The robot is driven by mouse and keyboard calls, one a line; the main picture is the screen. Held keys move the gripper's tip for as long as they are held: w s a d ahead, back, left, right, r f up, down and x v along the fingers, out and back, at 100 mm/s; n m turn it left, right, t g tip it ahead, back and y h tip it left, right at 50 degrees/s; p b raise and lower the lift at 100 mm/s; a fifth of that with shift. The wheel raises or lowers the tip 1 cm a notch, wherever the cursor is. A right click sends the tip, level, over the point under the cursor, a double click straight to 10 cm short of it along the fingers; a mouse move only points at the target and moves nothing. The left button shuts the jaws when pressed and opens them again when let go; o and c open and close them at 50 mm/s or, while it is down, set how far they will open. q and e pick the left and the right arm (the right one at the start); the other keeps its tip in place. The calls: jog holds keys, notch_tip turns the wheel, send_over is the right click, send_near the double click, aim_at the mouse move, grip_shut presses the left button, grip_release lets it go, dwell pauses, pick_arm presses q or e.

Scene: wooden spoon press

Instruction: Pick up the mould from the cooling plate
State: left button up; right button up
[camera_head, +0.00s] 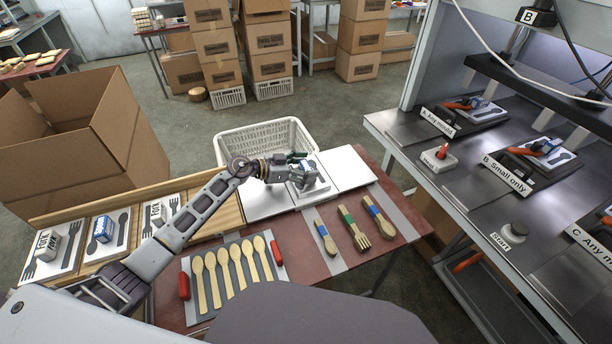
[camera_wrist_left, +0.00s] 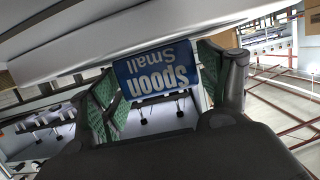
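My left gripper (camera_head: 297,170) reaches in over the white cooling plates. In the left wrist view the blue "Small Spoon" label (camera_wrist_left: 157,72) appears upside down. My right gripper is not in view.
A white basket (camera_head: 265,137) stands behind the plates. Several moulds lie on a wooden rack (camera_head: 140,222) at left. Wooden spoons lie on a grey mat (camera_head: 205,310) in front. The press bench (camera_head: 490,205) is at right, and a cardboard box (camera_head: 90,140) stands at left.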

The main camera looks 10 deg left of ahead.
aim_at(306, 165)
pick_arm(q)
jog(key=c, duration=1.2)
jog(key=shift+r, duration=0.1)
jog(key=c, duration=0.3)
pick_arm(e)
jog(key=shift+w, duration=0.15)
pick_arm(q)
jog(key=shift+r, duration=0.15)
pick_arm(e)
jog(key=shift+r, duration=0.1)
pick_arm(q)
jog(key=shift+w+r, duration=0.1)
jog(key=shift+r, duration=0.45)
notch_tip(306, 165, up, 6)
jog(key=shift+r+p, duration=0.25)
jog(key=shift+p, duration=0.95)
jog(key=shift+r, duration=1.05)
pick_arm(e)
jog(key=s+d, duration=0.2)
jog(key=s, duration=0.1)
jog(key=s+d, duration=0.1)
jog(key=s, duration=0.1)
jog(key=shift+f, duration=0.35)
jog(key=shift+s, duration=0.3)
